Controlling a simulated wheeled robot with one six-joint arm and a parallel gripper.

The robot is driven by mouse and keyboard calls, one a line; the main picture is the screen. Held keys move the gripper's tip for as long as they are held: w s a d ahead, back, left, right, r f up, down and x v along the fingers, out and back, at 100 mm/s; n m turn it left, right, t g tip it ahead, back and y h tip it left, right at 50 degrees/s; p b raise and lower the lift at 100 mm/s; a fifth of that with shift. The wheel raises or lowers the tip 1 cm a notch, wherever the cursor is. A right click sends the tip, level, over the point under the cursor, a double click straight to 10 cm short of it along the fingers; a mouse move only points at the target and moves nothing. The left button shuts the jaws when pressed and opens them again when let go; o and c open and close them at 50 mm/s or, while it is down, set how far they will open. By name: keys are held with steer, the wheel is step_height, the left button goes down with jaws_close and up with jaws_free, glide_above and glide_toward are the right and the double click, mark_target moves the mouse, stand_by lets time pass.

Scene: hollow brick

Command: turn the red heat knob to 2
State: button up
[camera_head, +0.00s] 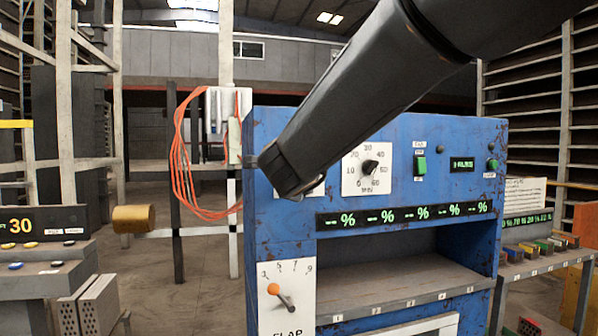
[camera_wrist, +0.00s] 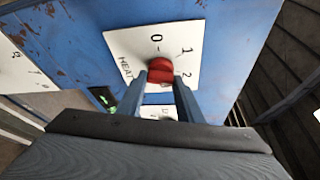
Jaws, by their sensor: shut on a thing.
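The red heat knob (camera_wrist: 159,69) sits on a white plate (camera_wrist: 185,35) marked 0, 1, 2 and HEAT in the wrist view. My gripper (camera_wrist: 160,80) has one finger on each side of the knob and is shut on it. The 2 lies just right of the knob and the 0 above it. I cannot tell exactly which mark the knob points at. In the head view my arm's end covers the knob and most of its plate, at the upper left of the blue cabinet (camera_head: 285,225).
Right of my arm are a black timer dial (camera_head: 369,167), green switches and a row of % displays (camera_head: 400,215). Below are an open shelf (camera_head: 400,275) and an orange-tipped flap lever (camera_head: 273,289). Orange cables (camera_head: 180,160) hang at the left.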

steer(key=shift+f+m+g+y, duration=0.15)
steer(key=shift+m+g+y, duration=0.25)
steer(key=shift+m, duration=0.6)
steer(key=o, duration=1.1)
steer(key=shift+s+a+r, duration=0.1)
steer(key=shift+s+r, duration=0.2)
steer(key=shift+s, duration=1)
steer(key=shift+s+a+r, duration=0.1)
steer(key=shift+s+r, duration=0.15)
steer(key=shift+s, duration=1.05)
steer(key=shift+s+a+r, duration=0.1)
steer(key=shift+s+r, duration=0.2)
steer(key=shift+s, duration=1)
